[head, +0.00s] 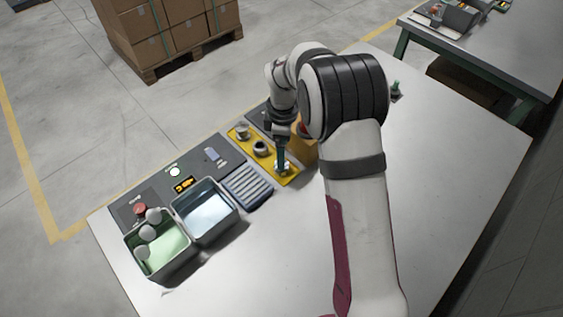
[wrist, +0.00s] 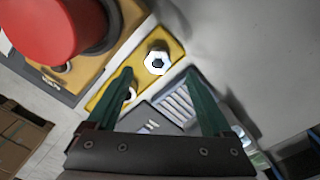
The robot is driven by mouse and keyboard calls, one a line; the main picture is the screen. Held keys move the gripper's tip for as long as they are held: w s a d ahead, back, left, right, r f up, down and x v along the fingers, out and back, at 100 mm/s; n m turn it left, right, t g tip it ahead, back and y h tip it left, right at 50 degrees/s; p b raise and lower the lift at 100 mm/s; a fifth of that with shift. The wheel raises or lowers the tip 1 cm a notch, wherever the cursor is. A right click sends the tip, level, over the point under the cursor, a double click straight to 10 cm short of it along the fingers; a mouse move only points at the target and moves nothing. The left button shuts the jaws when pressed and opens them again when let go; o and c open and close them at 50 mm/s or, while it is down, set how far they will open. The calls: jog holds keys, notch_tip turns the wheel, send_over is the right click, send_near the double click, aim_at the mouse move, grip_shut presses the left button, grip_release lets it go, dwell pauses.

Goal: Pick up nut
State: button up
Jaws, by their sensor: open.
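A silvery hex nut (wrist: 157,63) with a dark hole sits on the yellow plate (wrist: 172,45), just beyond my fingertips in the wrist view. In the head view the nut (head: 283,170) is at the plate's near right end, partly hidden by my fingers. My gripper (wrist: 158,72) is open, its two green fingers on either side of the nut in the picture and nothing between them. In the head view my gripper (head: 282,160) points down over that end of the plate. A second pale round part (wrist: 131,94) is partly hidden by the left finger.
A dark round part (head: 261,148) and a metal part (head: 242,130) share the plate. A ribbed grey tray (head: 247,186) lies beside it. A large red rounded object (wrist: 45,25) is close at the wrist view's upper left. Two bins (head: 205,213) (head: 160,270) stand left.

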jog(key=f, duration=0.6)
jog(key=shift+w+a, duration=0.2)
jog(key=shift+r, duration=0.1)
grip_shut()
